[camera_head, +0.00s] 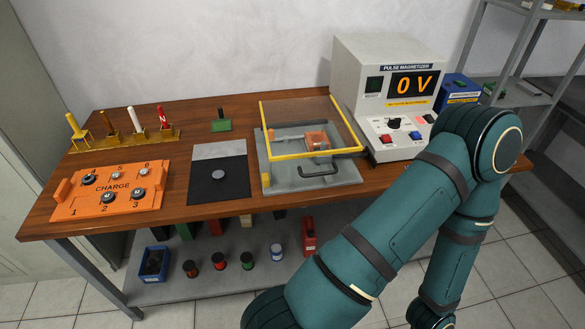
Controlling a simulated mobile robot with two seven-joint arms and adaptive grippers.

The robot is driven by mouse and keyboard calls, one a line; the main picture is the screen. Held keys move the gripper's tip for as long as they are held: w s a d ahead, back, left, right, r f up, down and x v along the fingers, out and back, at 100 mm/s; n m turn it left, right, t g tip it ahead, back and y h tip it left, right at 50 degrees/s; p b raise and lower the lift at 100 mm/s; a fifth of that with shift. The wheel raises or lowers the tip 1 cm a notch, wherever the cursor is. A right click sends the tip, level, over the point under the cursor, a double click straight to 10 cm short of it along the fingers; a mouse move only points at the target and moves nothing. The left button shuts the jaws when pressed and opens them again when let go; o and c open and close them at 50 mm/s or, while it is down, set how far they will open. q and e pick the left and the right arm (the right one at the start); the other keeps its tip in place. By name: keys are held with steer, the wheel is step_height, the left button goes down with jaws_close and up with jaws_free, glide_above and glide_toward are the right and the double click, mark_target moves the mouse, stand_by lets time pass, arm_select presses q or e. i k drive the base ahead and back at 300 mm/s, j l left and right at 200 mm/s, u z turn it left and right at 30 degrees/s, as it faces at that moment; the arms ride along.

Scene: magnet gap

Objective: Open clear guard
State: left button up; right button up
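The clear guard (312,156) is a see-through panel with yellow edges over a grey fixture (268,180) on the wooden table. It appears lowered over the fixture, but its exact angle is hard to tell. An orange-brown block (316,141) shows through and beneath it. A dark bar handle (318,171) is at the front of the fixture. My teal arm crosses the lower right of the view, in front of the table's right side. Neither of my grippers is in view, and nothing of mine visibly touches the guard.
The pulse magnetizer (385,85), reading 0 V, stands right of the guard. A black and grey pad (218,180) with a round disc, an orange CHARGE tray (110,190) and a yellow rack (125,140) are to the left. A shelf below holds several small items.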

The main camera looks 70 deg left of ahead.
mark_target(360, 148)
steer(key=u, duration=2.2)
